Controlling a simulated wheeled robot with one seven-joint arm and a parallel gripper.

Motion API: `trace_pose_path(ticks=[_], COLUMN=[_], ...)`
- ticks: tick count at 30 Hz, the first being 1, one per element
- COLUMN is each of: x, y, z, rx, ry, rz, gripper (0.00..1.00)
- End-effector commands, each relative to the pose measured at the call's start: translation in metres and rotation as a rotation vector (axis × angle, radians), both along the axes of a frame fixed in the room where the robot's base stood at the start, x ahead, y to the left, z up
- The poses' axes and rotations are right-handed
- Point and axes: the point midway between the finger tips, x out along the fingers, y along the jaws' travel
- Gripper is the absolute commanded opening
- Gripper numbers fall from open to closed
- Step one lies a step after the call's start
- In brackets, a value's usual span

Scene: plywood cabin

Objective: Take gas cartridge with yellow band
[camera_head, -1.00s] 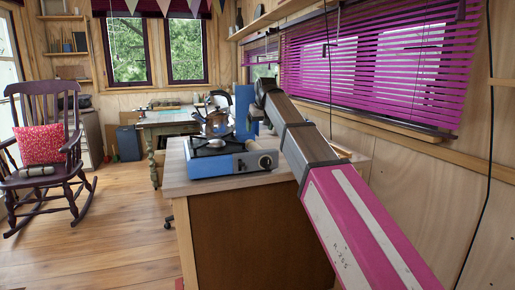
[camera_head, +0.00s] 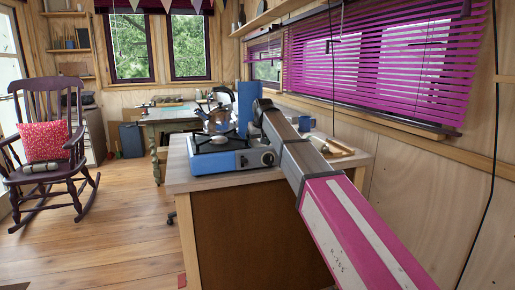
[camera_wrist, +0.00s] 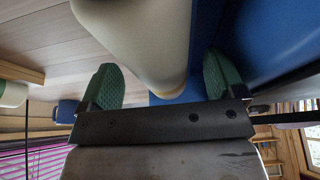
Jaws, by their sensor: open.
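In the wrist view a large cream cylinder (camera_wrist: 140,40) with a thin yellowish edge at its near end reaches between my fingers; it looks like the gas cartridge, but most of its band is hidden. My gripper (camera_wrist: 162,82) is open, with one green pad on each side of the cylinder's end. I cannot tell whether a pad touches it.
A blue surface (camera_wrist: 275,40) stands close on the right in the wrist view. A rocking chair (camera_head: 50,105) stands left; floor between is clear.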

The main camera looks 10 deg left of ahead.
Motion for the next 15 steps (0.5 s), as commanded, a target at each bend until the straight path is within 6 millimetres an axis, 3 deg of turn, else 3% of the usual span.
trace_pose_path(ticks=[7,8,12,15], x=[0.0013,0.0014,0.0013,0.0013], y=[0.0007,0.0006,0.0006,0.0006], z=[-0.0032,-0.0032,-0.0031,-0.0030], rx=[0.001,0.001,0.001,0.001], ry=[-0.001,-0.001,-0.001,-0.001], rz=[0.000,0.000,0.000,0.000], gripper=[0.88,0.82,0.36,0.33])
